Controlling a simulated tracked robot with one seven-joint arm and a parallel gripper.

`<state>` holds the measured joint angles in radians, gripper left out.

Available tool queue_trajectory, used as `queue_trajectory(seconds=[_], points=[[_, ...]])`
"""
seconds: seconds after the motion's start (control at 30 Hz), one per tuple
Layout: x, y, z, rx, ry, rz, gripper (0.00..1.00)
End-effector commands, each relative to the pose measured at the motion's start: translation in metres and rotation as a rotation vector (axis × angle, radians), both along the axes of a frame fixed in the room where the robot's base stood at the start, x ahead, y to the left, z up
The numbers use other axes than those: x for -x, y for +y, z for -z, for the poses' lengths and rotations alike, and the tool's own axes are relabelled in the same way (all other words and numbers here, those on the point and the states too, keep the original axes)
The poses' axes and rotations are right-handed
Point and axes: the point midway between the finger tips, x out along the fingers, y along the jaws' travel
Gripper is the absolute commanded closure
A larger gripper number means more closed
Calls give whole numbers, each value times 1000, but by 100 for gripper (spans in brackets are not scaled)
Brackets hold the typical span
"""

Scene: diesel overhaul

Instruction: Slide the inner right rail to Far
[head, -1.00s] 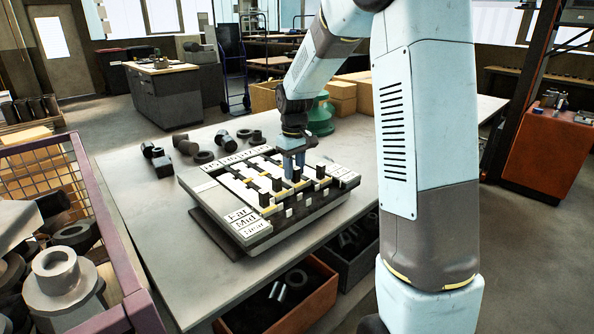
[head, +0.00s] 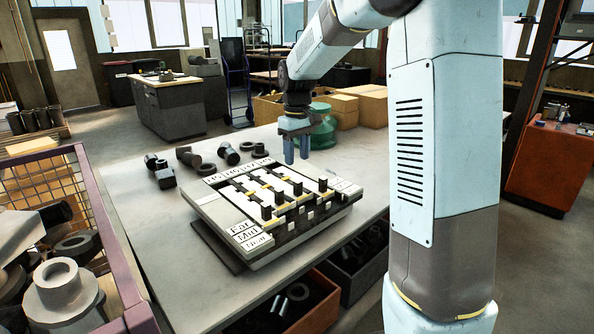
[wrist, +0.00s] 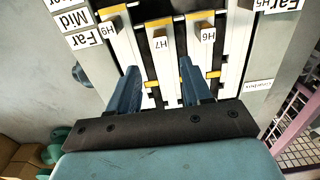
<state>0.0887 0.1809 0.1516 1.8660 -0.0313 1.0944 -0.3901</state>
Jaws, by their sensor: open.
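The slotted panel (head: 208,201) lies on the table with several parallel rails and upright dark handles. By position, the inner right rail has the third handle from the left (head: 298,188). In the wrist view, which looks at the panel upside down, this appears to be the rail with the block marked H7 (wrist: 160,40). My gripper (head: 297,160) is open and empty above the far part of the panel, apart from the handles. In the wrist view, its blue fingers (wrist: 160,72) straddle the line of the H7 rail. The exact slider position against the Far mark (wrist: 86,38) is unclear.
Dark metal parts (head: 228,153) lie on the table left of and behind the panel. A green container (head: 324,132) and cardboard boxes (head: 360,108) stand behind my gripper. A wire cage (head: 85,190) stands at left; open bins sit below the table's front edge.

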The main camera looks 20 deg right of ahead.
Motion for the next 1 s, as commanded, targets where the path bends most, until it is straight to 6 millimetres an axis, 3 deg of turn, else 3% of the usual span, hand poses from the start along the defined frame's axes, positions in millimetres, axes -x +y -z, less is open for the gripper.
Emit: queue_trajectory(seconds=[0.1,0.3,0.77,0.87,1.0], points=[[-1,0,-21,0,-3,0,51],[-1,0,-40,0,-1,1,51],[0,0,-45,0,-3,2,51],[9,0,-50,2,-16,12,51],[36,-2,-65,9,-58,49,51]])
